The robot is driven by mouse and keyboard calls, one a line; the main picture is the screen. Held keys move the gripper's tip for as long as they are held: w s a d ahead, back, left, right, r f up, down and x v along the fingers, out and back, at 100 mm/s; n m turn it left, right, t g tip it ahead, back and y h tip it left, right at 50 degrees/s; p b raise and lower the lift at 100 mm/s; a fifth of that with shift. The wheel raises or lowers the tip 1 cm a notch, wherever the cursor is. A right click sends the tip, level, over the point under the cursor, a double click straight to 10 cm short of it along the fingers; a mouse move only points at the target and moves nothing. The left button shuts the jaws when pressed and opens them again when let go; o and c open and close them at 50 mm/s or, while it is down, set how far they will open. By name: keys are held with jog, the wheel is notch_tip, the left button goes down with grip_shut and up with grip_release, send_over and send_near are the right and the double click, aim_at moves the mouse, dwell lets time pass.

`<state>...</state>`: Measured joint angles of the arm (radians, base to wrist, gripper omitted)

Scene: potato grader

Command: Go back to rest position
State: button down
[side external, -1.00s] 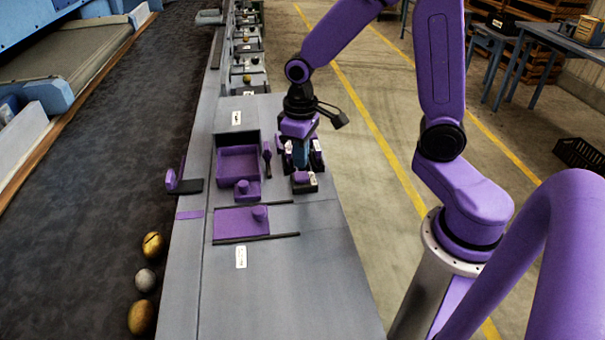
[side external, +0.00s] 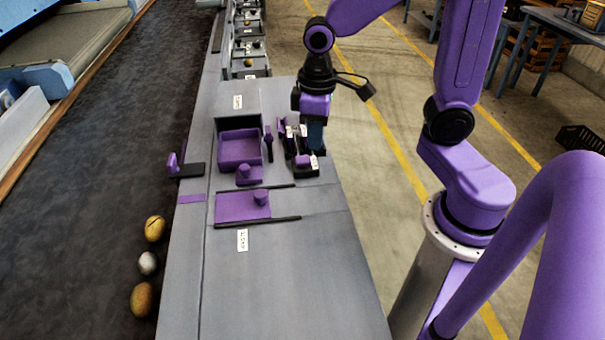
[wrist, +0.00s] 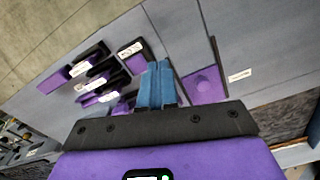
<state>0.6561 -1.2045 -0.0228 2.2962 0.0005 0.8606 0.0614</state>
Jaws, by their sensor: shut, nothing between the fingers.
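My gripper (side external: 315,150) is over the right edge of the grey bench (side external: 285,255), beside a cluster of small black and purple fixtures (side external: 301,168). In the wrist view its blue fingers (wrist: 157,85) are together with nothing between them. The fixtures also show in the wrist view (wrist: 95,85), with white labels on some of them. Whether the fingertips touch anything is hard to tell.
A purple open tray (side external: 240,147) and a purple sliding plate with a knob (side external: 240,207) are on the bench. Several potatoes, one (side external: 142,299) golden, lie on the dark belt (side external: 90,200) at left. The front of the bench is clear.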

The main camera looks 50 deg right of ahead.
jog(key=s+r+n, duration=0.1)
jog(key=s+n, duration=0.6)
jog(key=s, duration=0.8)
jog(key=shift+a, duration=0.4)
jog(key=shift+r, duration=0.1)
dwell(2.9)
